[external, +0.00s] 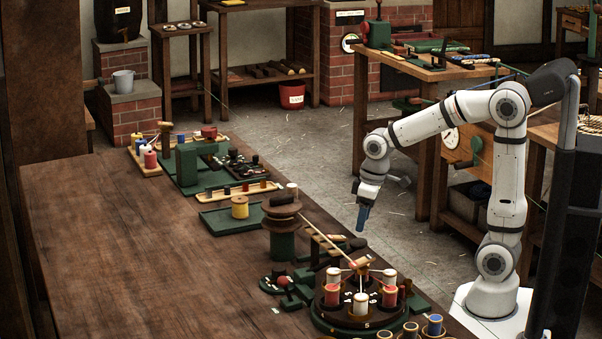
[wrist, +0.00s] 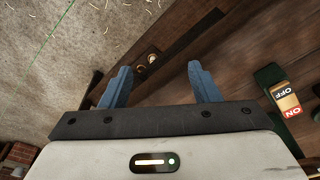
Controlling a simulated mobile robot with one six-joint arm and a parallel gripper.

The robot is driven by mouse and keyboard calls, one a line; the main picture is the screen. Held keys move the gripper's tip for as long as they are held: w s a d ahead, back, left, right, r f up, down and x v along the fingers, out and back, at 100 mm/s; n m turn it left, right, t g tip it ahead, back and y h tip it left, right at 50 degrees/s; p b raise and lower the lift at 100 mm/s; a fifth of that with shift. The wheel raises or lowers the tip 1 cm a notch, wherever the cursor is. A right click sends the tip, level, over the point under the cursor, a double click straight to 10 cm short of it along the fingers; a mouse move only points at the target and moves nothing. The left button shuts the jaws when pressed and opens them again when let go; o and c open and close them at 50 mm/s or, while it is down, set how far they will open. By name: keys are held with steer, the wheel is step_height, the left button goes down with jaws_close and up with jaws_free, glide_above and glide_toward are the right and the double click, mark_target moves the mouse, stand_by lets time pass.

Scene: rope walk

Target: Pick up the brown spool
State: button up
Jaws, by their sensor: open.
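My gripper (external: 362,218) hangs over the floor gap just right of the long brown table, with its blue fingers pointing down. In the wrist view my gripper (wrist: 160,67) has its two blue fingers spread apart with nothing held between them. Two small round tan-and-dark things (wrist: 148,59) show between and beyond the fingers, at the dark table edge; I cannot tell if either is the brown spool. In the external view a group of spools (external: 410,328) stands at the front table edge, partly cut off, and a yellow spool (external: 240,207) stands on a green tray. I cannot single out the brown spool surely.
The long table (external: 130,240) is bare on its left. A round dark stand (external: 360,310) holds several red and white spools, with a rod running up to a brown-topped green post (external: 283,240). An ON/OFF switch (wrist: 285,100) shows at the right in the wrist view.

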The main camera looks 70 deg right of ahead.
steer(key=w+d+r+p, duration=0.2)
steer(key=w+r+p, duration=0.15)
steer(key=w, duration=0.25)
steer(key=w+d+r+p, duration=0.3)
steer(key=w+p, duration=0.1)
steer(key=w, duration=0.2)
steer(key=n+t+p, duration=0.1)
steer(key=p, duration=0.6)
glide_above(293, 185)
steer(key=s, duration=0.2)
steer(key=x, duration=0.7)
steer(key=shift+w+a+f, duration=0.1)
steer(key=shift+w+a, duration=0.1)
steer(key=shift+w, duration=0.05)
steer(key=shift+c, duration=0.6)
steer(key=c, duration=0.9)
steer(key=shift+c, duration=0.2)
